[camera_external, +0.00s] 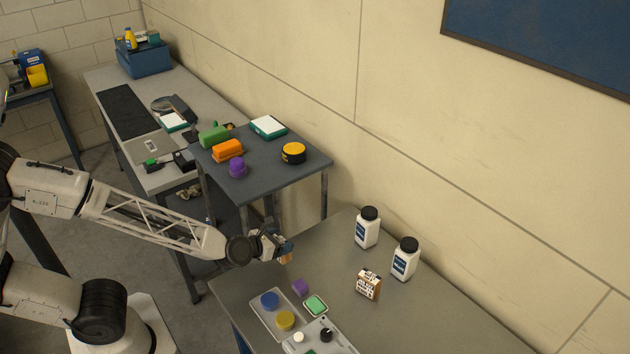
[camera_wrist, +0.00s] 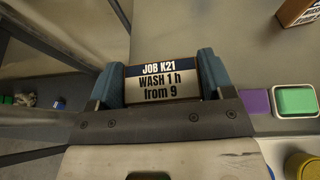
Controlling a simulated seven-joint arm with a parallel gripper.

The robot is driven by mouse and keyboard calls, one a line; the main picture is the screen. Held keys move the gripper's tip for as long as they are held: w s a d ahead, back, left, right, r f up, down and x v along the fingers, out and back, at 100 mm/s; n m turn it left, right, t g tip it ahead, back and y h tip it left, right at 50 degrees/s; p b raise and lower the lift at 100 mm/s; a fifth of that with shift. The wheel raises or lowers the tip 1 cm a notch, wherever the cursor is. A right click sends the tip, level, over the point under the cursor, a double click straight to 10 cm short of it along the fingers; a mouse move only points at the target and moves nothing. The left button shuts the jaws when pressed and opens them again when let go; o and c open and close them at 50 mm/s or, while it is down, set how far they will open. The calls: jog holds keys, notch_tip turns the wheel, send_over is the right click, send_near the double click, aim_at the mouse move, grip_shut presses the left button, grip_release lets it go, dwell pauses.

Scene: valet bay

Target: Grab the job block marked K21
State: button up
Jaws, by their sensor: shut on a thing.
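The job block marked K21 (camera_wrist: 162,80) shows in the wrist view, with a dark band reading "JOB K21" above "WASH 1 h from 9". My gripper (camera_wrist: 160,85) is shut on it, one blue-grey finger at each side. In the external view my gripper (camera_external: 284,248) is over the left back edge of the grey table, and only a small part of the block (camera_external: 286,258) shows under the fingers. Another printed block (camera_external: 368,284) stands on the table to the right; its corner also shows in the wrist view (camera_wrist: 299,12).
Two white bottles (camera_external: 367,228) (camera_external: 405,260) stand near the wall. A tray (camera_external: 262,320) with blue and yellow round pieces, a purple block (camera_external: 301,287) and a green pad (camera_external: 316,305) are in front. The grey table (camera_external: 330,245) is clear between gripper and bottles.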

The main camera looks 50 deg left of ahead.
jog(key=shift+s+a+r, duration=0.1)
jog(key=shift+s+a, duration=0.15)
jog(key=shift+s, duration=0.65)
dwell(0.7)
